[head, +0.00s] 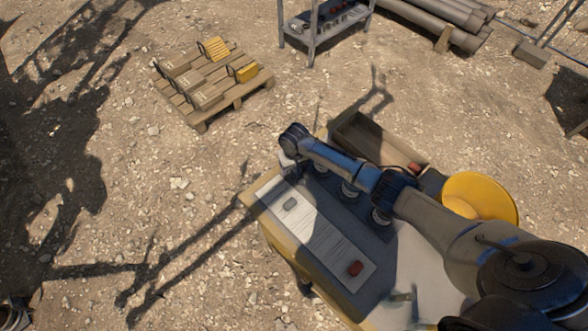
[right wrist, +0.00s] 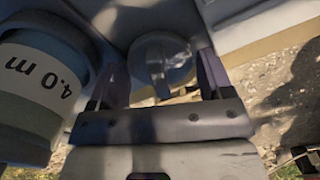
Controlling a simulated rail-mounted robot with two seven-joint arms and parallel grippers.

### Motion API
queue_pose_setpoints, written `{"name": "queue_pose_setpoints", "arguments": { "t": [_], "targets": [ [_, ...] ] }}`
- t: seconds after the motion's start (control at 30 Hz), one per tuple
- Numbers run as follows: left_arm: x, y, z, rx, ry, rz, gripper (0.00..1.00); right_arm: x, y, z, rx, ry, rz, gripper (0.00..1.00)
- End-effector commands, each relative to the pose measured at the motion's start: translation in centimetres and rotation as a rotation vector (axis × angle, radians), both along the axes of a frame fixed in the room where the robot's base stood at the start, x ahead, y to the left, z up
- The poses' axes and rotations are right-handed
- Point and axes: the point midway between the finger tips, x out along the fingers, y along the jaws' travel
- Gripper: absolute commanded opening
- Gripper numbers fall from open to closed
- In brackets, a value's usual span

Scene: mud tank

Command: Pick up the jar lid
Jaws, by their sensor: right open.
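In the right wrist view a round grey lid (right wrist: 160,58) with a raised ridge across its top lies between the two fingers of my right gripper (right wrist: 162,82). The fingers are open, one on each side of it, and I see no clear contact. A jar (right wrist: 38,85) with a white label reading "4.0 m" stands to the left. In the head view my right gripper (head: 291,160) is over the far left end of the table, mostly hidden under its wrist. Round jar tops (head: 350,188) show partly beneath my arm. My left gripper is not in view.
A wooden crate (head: 358,140) and a yellow bowl (head: 480,196) are at the right. A pallet (head: 205,122) lies on open ground behind.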

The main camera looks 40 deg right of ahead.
Motion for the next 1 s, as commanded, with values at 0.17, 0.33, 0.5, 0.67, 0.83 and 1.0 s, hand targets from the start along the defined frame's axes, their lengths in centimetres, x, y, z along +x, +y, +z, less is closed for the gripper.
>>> {"name": "queue_pose_setpoints", "arguments": {
  "t": [0.17,0.33,0.5,0.67,0.83,1.0],
  "targets": [
    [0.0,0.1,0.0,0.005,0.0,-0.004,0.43,0.0,0.0,-0.2,0.0,-0.001,0.0,0.73],
    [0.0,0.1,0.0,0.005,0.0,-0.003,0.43,0.0,0.0,-0.2,0.0,-0.001,0.0,0.67],
    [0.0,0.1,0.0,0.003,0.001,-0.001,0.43,0.0,0.0,-0.1,0.0,-0.001,0.0,0.51],
    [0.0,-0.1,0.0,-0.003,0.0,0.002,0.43,0.0,0.0,-0.1,0.0,-0.001,0.0,0.43],
    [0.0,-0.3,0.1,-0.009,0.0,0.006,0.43,0.0,0.0,0.1,0.0,-0.001,0.0,0.43],
    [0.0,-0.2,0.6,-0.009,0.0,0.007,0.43,0.1,0.0,2.2,0.0,-0.003,0.001,0.43]
  ]
}}
